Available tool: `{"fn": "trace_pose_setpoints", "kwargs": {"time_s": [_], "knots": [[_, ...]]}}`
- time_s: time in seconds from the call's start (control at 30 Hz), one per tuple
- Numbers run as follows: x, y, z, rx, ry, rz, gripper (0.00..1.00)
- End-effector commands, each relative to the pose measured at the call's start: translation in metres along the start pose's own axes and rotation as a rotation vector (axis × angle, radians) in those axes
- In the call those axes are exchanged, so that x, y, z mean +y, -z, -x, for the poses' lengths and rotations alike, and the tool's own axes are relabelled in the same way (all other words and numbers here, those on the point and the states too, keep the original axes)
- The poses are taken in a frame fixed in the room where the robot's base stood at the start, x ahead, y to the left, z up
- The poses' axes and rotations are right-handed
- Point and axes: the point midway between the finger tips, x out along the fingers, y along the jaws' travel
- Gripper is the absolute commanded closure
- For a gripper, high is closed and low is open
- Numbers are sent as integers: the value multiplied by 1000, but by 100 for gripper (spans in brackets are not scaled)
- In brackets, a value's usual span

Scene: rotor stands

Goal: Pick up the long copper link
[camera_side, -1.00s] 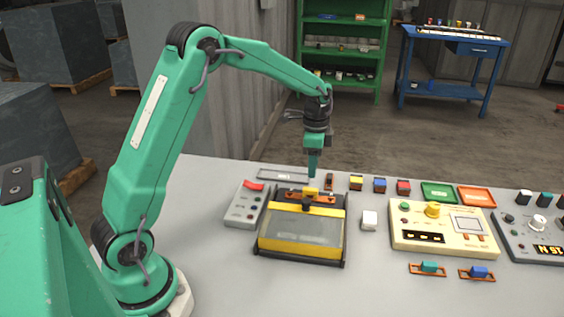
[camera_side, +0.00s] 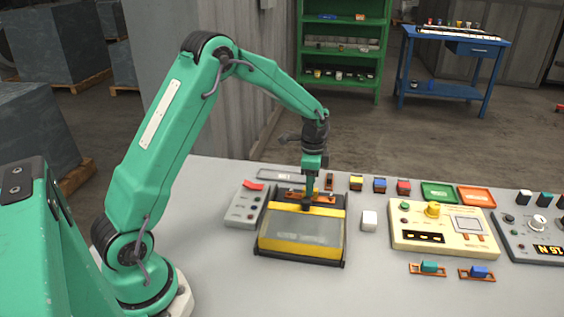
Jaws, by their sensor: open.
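The long copper link (camera_side: 325,199) appears to be the orange-copper strip lying across the back of a black and yellow stand (camera_side: 301,246). Its middle is hidden by my gripper. My gripper (camera_side: 308,205) points straight down over the middle of the strip, with its fingers low at the stand's back part. It is open. The yellow block that stood at the middle is now covered by the fingers. I cannot tell whether the fingers touch it.
A grey switch box (camera_side: 244,208) stands close left of the stand, a white cube (camera_side: 369,221) close right. A cream panel (camera_side: 443,232) is farther right, with two small copper pieces bearing a teal block (camera_side: 429,266) and a blue block (camera_side: 479,271) in front. The front table is clear.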

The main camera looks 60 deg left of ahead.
Motion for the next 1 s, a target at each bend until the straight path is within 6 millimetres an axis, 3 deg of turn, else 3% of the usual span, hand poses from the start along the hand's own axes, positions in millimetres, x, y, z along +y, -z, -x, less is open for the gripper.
{"fn": "trace_pose_setpoints", "kwargs": {"time_s": [0.2, 0.67, 0.7, 0.9, 1.0], "knots": [[0, 0, -15, 0, 0, 0, 58], [0, 0, -15, 0, 0, 0, 58], [0, 0, -15, 0, 0, 0, 60], [0, 0, -15, 0, 0, 0, 99], [0, 0, -15, 1, 1, 0, 100]]}}
